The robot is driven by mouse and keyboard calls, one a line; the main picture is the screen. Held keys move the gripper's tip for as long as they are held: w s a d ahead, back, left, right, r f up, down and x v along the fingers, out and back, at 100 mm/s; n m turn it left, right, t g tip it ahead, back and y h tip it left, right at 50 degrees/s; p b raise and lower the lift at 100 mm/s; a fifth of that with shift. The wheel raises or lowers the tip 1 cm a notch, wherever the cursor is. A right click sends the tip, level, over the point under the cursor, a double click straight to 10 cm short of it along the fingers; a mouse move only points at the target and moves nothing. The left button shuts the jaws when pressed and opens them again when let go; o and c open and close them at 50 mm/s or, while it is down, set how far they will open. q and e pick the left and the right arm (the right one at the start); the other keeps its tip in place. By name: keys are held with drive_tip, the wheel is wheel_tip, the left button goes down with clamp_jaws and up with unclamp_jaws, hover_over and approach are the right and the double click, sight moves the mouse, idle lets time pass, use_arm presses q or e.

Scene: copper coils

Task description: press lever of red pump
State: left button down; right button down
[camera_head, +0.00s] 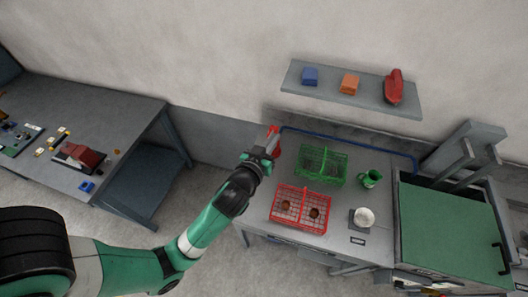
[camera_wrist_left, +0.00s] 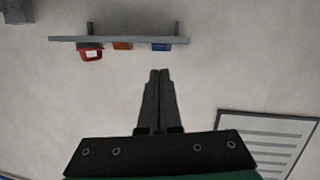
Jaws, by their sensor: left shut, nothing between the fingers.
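A red object (camera_head: 276,148), which looks like the red pump, stands at the back left of the right-hand table. My left gripper (camera_head: 263,158) is beside it and partly covers it, so its lever cannot be made out clearly and I cannot tell whether they touch. In the left wrist view my left gripper (camera_wrist_left: 158,75) has its two fingers together with nothing between them. The pump does not show in that view. My right gripper is in neither view.
A red basket (camera_head: 301,187) with brown items and a green basket (camera_head: 345,166) stand right of the gripper. A wall shelf (camera_head: 365,101) hangs above. Floor separates the left table (camera_head: 135,101).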

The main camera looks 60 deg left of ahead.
use_arm(q)
drive_tip(key=s+a+f+g, duration=0.2)
drive_tip(key=s+f+g, duration=0.1)
drive_tip(key=s+f, duration=0.4)
wheel_tip(320, 180, down, 2)
drive_tip(key=shift+s+a+f, duration=0.15)
drive_tip(key=shift+s+f, duration=0.05)
drive_tip(key=shift+s, duration=0.2)
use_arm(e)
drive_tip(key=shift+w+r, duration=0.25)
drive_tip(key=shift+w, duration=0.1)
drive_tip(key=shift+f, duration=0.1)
